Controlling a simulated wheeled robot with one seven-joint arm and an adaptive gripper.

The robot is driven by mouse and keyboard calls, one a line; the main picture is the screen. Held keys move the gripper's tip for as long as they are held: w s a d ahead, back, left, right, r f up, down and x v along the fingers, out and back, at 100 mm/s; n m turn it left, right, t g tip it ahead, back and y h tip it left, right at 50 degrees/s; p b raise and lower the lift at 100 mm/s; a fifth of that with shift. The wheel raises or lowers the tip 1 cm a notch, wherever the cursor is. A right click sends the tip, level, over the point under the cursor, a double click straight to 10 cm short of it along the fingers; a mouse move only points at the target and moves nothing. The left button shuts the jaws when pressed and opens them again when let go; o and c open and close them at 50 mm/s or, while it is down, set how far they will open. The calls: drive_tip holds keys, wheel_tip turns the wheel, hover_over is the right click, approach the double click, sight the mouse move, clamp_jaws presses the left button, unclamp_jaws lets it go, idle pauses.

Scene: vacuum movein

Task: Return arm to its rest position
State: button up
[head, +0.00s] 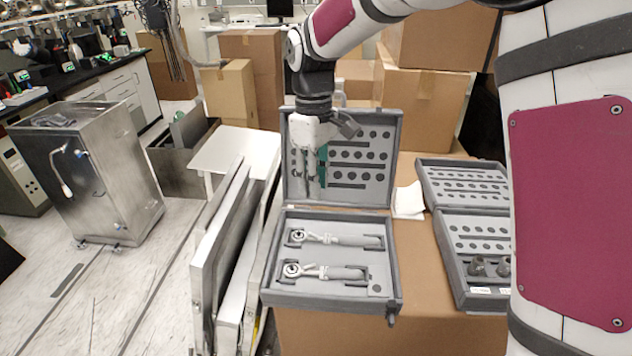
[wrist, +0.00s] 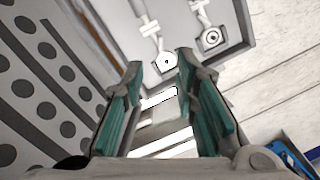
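My gripper (head: 318,168) hangs from my arm in front of the raised lid of an open grey case in the head view. In the wrist view my gripper (wrist: 158,75) shows two teal-padded fingers set apart, with nothing between them. The open grey case (head: 272,291) sits on a cardboard box, with its perforated lid (head: 386,118) upright behind. Two metal tools, an upper one (head: 335,239) and a lower one (head: 335,272), lie in the case's base below my gripper. Part of the case base also shows in the wrist view (wrist: 185,40).
A second open grey case (head: 465,205) stands to the right, holding small dark parts. Metal panels (head: 215,260) lean at the left of the box. A steel cabinet (head: 95,170) stands on the floor at left. Cardboard boxes (head: 425,105) are stacked behind. Floor at lower left is open.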

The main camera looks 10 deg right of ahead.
drive_tip(key=s+d+r+m+t, duration=0.3)
drive_tip(key=s+d+r+m, duration=0.2)
drive_tip(key=s+d+r, duration=0.55)
drive_tip(key=s+d+m+t, duration=0.3)
drive_tip(key=s+m, duration=0.2)
drive_tip(key=s, duration=0.9)
drive_tip(key=shift+t, duration=0.4)
